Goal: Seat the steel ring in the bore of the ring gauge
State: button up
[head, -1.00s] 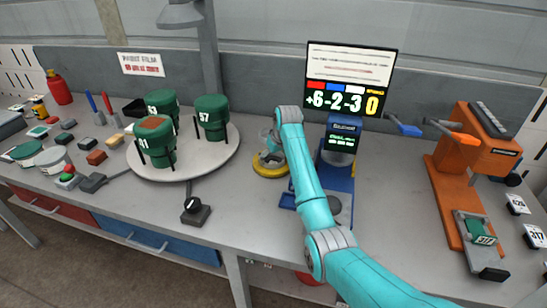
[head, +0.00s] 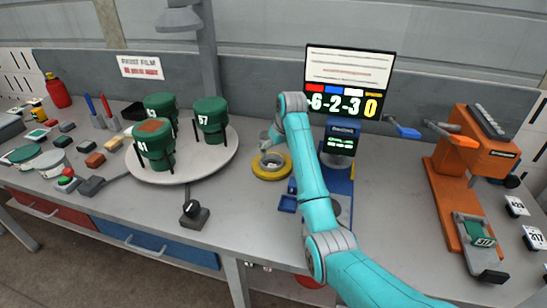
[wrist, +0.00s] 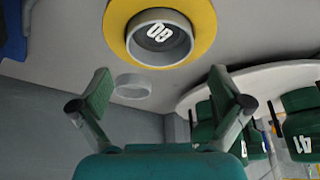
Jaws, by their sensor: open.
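The yellow ring gauge (head: 271,172) lies on the bench between the turntable and the blue stand. A grey metal ring (head: 270,161) sits in its middle, and I take this for the steel ring. In the wrist view the ring (wrist: 132,40) stands inside the yellow gauge (wrist: 204,15), with a dark floor and a white number inside it. I cannot tell if it is fully down in the bore. My gripper (wrist: 160,75) is open and empty, apart from the ring. In the head view my gripper (head: 267,138) is just behind and above the gauge, partly hidden by my arm.
A pale round disc (wrist: 133,86) lies near the gauge. The turntable (head: 210,160) at left carries several green cylinders. A blue stand (head: 338,170) with a display is close at right. An orange press (head: 460,180) stands farther right. The bench in front is mostly clear.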

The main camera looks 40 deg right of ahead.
jog(key=v, duration=0.5)
jog(key=shift+r, duration=0.2)
dwell(0.4)
